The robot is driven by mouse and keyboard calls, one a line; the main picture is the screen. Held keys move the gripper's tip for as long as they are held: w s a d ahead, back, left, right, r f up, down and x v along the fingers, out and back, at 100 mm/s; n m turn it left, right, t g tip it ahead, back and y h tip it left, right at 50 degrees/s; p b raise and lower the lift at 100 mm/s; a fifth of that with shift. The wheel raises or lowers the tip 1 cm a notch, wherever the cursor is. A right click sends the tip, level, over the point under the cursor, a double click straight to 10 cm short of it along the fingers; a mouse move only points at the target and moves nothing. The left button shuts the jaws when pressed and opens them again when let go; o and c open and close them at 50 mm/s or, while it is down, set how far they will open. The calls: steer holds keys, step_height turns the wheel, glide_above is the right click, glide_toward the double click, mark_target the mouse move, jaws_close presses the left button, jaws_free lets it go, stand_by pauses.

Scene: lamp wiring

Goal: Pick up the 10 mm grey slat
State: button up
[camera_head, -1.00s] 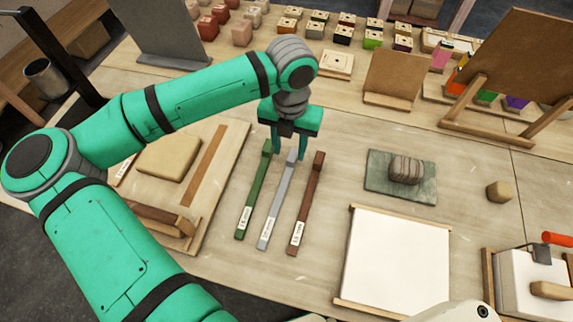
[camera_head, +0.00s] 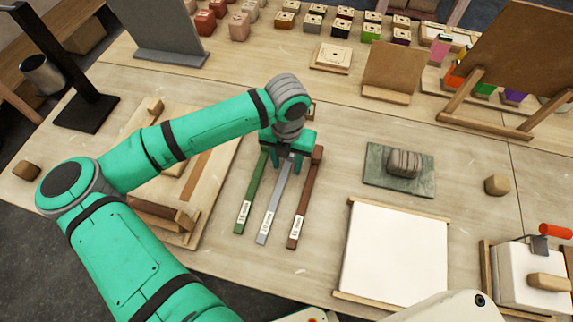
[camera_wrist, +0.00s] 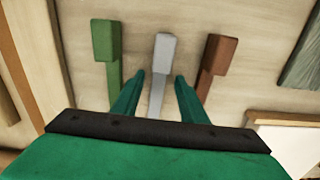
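The grey slat (camera_head: 273,208) lies on the table between a green slat (camera_head: 249,200) and a brown slat (camera_head: 304,207). Each slat has a white label near its front end; the print is too small to read surely. My gripper (camera_head: 286,168) is over the far part of the grey slat. In the wrist view, my gripper (camera_wrist: 159,76) is open, with one finger on each side of the grey slat (camera_wrist: 158,88) and gaps between. The thicker end of the grey slat shows beyond the fingertips. The green slat (camera_wrist: 108,45) and brown slat (camera_wrist: 216,60) lie outside the fingers.
A wooden board with a raised edge (camera_head: 225,190) is to the left. A white panel (camera_head: 395,255) and a green slab (camera_head: 380,180) bearing a grey lump (camera_head: 404,163) are to the right. Small blocks and easels stand at the back.

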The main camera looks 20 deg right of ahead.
steer(key=shift+c, duration=0.6)
jaws_close()
steer(key=shift+w, duration=0.1)
